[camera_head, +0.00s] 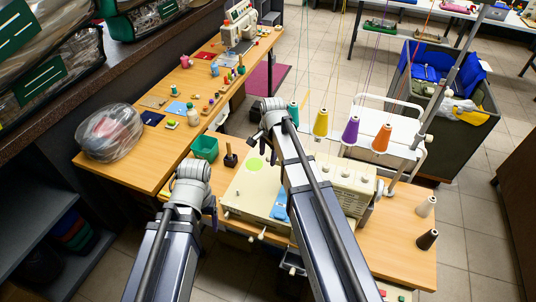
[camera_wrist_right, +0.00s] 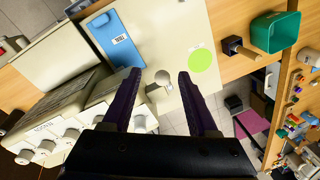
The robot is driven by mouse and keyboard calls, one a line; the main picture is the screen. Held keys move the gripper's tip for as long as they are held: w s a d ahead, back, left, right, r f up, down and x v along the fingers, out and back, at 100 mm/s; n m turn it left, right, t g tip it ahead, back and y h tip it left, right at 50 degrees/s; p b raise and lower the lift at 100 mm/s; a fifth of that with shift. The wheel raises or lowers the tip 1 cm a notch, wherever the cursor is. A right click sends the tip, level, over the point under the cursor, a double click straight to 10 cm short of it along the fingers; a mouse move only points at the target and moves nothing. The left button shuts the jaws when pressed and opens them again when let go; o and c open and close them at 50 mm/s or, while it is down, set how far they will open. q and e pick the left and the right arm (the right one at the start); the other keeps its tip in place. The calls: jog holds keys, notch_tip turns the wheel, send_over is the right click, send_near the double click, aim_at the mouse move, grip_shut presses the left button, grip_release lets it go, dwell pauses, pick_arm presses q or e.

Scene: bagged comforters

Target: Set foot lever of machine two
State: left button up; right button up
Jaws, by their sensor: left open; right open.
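A cream machine (camera_head: 245,190) with a row of white dials stands on the near wooden table. Its top bears a green round sticker (camera_head: 254,164) and a blue label (camera_head: 278,207). In the right wrist view a small pale lever with a rounded knob (camera_wrist_right: 163,79) shows on the machine between my fingertips; it may be the foot lever. My right gripper (camera_wrist_right: 160,76) is open around it in the picture, and contact cannot be told. In the head view my right arm hides this spot. My left gripper (camera_head: 190,190) is left of the machine, its fingers hardly visible.
Yellow (camera_head: 321,122), purple (camera_head: 351,130) and orange (camera_head: 381,138) thread cones stand behind the machine. A white sewing machine (camera_head: 239,24) and a bagged bundle (camera_head: 109,133) are on the long table.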

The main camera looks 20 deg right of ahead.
jog(key=shift+w+d+r+m, duration=0.3)
jog(key=shift+w+d+m, duration=0.2)
jog(key=shift+d, duration=0.05)
jog(key=shift+f, duration=0.15)
notch_tip(320, 180, down, 8)
jog(key=b, duration=0.7)
jog(key=shift+w+a+r+b, duration=0.25)
jog(key=shift+w+b, duration=0.15)
jog(key=shift+w, duration=0.05)
grip_shut()
dwell(0.5)
